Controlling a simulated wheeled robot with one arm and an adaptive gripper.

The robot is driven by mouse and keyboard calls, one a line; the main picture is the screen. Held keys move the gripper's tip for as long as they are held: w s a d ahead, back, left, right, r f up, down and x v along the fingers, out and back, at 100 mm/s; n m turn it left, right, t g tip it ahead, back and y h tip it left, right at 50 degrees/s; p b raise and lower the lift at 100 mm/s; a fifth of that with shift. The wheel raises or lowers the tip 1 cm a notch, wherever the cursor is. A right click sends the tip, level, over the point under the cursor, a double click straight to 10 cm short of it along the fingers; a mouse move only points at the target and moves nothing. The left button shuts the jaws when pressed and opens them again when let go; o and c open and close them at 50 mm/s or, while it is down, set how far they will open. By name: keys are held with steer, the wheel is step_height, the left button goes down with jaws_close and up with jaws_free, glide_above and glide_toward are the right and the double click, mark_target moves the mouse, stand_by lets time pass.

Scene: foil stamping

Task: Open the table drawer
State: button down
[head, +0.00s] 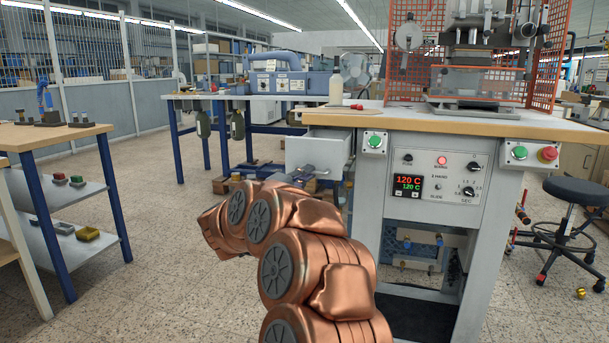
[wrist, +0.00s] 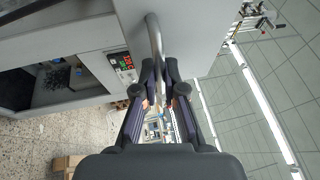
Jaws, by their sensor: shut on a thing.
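The table drawer (head: 318,152) is a light grey box at the left end of the press table (head: 440,122). It stands out from under the wooden top, and its open upper side shows in the head view. In the wrist view, its curved metal bar handle (wrist: 154,38) stands off the plain grey drawer front (wrist: 195,35). My gripper (wrist: 160,68) is shut on this handle, with a finger on each side. In the head view, my gripper (head: 312,171) is small at the drawer's lower front and partly hidden by my copper-coloured arm.
The control panel (head: 437,180) with red and green readouts is right of the drawer. A press stands on the table inside an orange guard (head: 541,55). A black stool (head: 575,190) is at right. A wooden workbench (head: 45,135) is at left, with open floor between.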

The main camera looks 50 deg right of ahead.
steer(key=c, duration=1.3)
jaws_free()
steer(key=shift+o, duration=0.2)
steer(key=a+f, duration=0.2)
steer(key=a, duration=0.9)
steer(key=shift+w+a, duration=0.2)
steer(key=shift+a, duration=0.2)
